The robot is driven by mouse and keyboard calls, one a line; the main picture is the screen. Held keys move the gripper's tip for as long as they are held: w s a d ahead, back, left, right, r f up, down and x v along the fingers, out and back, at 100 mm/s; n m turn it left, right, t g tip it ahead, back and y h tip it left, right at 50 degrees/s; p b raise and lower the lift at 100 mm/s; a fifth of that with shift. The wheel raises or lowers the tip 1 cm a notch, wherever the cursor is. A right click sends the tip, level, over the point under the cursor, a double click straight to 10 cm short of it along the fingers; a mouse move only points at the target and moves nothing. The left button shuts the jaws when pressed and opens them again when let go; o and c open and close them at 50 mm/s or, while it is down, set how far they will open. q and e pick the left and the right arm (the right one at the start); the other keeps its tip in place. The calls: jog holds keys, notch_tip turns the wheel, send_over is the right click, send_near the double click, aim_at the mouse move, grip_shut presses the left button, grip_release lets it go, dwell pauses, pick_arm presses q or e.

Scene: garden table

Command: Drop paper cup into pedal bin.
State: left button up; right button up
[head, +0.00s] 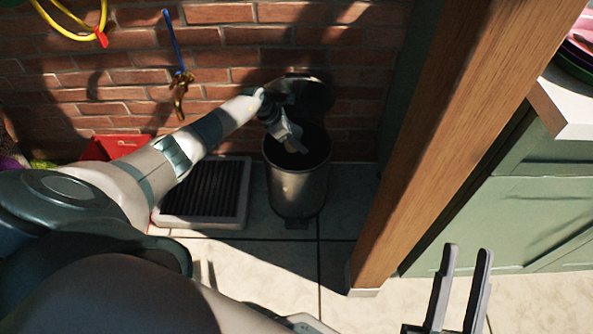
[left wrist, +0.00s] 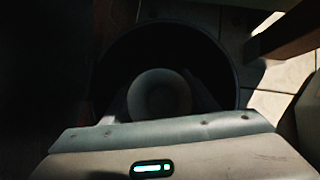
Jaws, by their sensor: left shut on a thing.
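The pedal bin (head: 297,188) is a metal cylinder standing on the floor tiles by the brick wall. Its dark lid (head: 315,94) is raised, so the top is open. My left gripper (head: 295,146) points down at the bin's mouth. It is shut on the paper cup, a round pale shape (left wrist: 160,95) in the left wrist view, with the dark bin rim (left wrist: 235,75) around it. In the head view the cup is mostly hidden by the gripper. My right gripper (head: 460,290) is empty, its two fingers apart, at the lower right.
A grated tray (head: 168,217) sits left of the bin, with a red container (head: 115,147) beyond it. A thick wooden post (head: 455,130) stands right of the bin, near a green cabinet (head: 540,215). A yellow hose (head: 75,35) hangs on the wall. Floor in front is clear.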

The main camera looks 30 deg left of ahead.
pick_arm(q)
jog(key=shift+f+b, duration=0.35)
jog(key=shift+f, duration=0.3)
pick_arm(e)
jog(key=shift+s+d+r+t, duration=0.2)
jog(key=shift+d+r+t, duration=0.05)
jog(key=shift+r+t, duration=0.3)
jog(key=shift+s+d+r+t, duration=0.15)
jog(key=shift+d+r+t, duration=0.1)
jog(key=shift+r+t, duration=0.3)
jog(key=shift+r, duration=0.1)
pick_arm(q)
jog(key=o, duration=1.1)
jog(key=shift+r, duration=0.1)
